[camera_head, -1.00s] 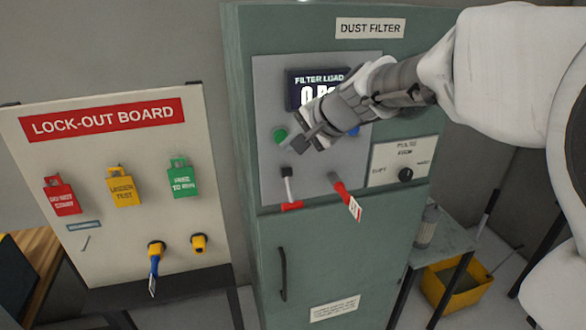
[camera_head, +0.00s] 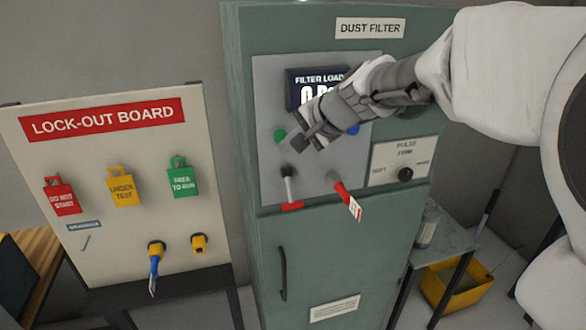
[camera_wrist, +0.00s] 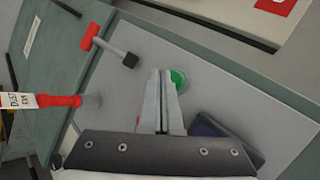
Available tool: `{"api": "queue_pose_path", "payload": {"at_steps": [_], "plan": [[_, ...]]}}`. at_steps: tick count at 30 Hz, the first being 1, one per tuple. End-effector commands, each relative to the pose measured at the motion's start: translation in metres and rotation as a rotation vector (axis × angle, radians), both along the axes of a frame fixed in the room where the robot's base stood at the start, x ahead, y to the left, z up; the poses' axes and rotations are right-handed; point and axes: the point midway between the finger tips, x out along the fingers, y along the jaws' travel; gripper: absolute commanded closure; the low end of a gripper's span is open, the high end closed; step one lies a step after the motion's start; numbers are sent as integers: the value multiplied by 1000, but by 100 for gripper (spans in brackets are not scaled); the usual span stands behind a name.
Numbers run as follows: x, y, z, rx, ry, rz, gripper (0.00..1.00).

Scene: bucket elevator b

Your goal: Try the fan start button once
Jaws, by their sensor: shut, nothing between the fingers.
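The dust filter cabinet (camera_head: 325,235) carries a grey control panel (camera_head: 270,90). A round green button (camera_head: 280,135) sits at the panel's left, below the display; I read no label on it. My gripper (camera_head: 301,143) is shut and empty, its fingertips just right of the green button in the head view. In the wrist view the shut fingers (camera_wrist: 162,72) lie beside the green button (camera_wrist: 179,79) and partly cover it. I cannot tell whether they touch it. A blue button (camera_head: 353,129) shows partly behind my gripper.
The filter load display (camera_head: 300,88) is partly hidden by my gripper. A lock-out board (camera_head: 110,220) stands at left, a yellow bin (camera_head: 457,285) at lower right.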

Motion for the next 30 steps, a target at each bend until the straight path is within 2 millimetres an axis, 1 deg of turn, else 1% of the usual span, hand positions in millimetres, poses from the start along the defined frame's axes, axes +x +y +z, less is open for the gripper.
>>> {"api": "queue_pose_path", "payload": {"at_steps": [5,30], "plan": [[6,2,0,-1,1,0,100],[12,3,0,0,0,0,100]]}}
